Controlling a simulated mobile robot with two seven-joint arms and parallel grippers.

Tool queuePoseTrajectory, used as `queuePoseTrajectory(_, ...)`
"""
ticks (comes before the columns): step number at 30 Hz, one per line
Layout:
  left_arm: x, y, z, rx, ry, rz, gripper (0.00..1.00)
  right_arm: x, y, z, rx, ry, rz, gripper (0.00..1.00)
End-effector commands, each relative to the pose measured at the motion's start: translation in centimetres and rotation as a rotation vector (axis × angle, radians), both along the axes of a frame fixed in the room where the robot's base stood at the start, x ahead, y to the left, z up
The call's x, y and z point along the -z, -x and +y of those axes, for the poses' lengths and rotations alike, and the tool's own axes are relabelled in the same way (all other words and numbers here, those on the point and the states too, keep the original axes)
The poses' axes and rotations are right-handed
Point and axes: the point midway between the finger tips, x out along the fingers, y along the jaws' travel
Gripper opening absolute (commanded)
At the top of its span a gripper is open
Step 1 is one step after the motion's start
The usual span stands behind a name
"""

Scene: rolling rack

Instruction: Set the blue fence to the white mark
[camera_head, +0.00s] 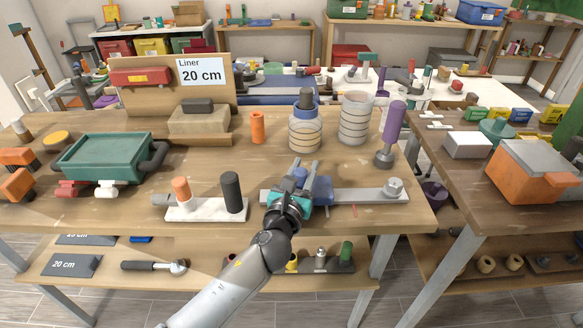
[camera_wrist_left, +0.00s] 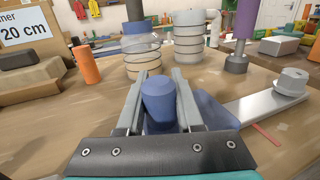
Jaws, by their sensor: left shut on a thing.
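The blue fence (camera_head: 321,188) sits on a flat grey metal rail (camera_head: 360,195) near the front of the wooden bench. Its upright blue knob (camera_wrist_left: 158,97) stands between the two fingers of my left gripper (camera_head: 304,168), which is shut on it. The fence body also shows at the right of the fingers in the wrist view (camera_wrist_left: 214,110). A thin red mark (camera_head: 354,211) lies by the rail's front edge, right of the fence. I cannot make out a white mark on the rail. My right gripper is not in view.
A white block with an orange and a black peg (camera_head: 207,208) stands left of the rail. Behind are an orange cylinder (camera_head: 257,127), two ringed jars (camera_head: 306,133) and a purple-handled tool (camera_head: 393,125). A "Liner 20 cm" sign (camera_head: 199,72) stands at the back left.

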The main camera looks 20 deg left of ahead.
Motion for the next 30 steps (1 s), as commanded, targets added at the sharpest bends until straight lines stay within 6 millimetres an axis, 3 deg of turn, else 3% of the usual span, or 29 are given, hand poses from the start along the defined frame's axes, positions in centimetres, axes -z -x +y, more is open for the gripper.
queuePoseTrajectory(1,-0.1,-0.3,-1.2,0.003,0.005,0.000,0.00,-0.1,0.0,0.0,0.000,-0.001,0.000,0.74)
queuePoseTrajectory(5,-0.1,-0.8,-2.8,0.003,0.003,0.000,0.00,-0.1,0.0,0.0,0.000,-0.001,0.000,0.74)
queuePoseTrajectory(14,0.0,-0.8,-3.0,0.003,0.001,0.000,0.00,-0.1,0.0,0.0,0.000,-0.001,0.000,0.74)
queuePoseTrajectory(15,0.0,-0.8,-3.0,0.003,0.001,0.000,0.36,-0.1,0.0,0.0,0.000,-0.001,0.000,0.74)
queuePoseTrajectory(23,0.0,-0.8,-3.0,0.002,0.001,0.000,0.66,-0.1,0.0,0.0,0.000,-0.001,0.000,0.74)
queuePoseTrajectory(30,0.0,-0.8,-3.0,0.002,0.000,0.000,0.66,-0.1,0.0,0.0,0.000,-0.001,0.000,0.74)
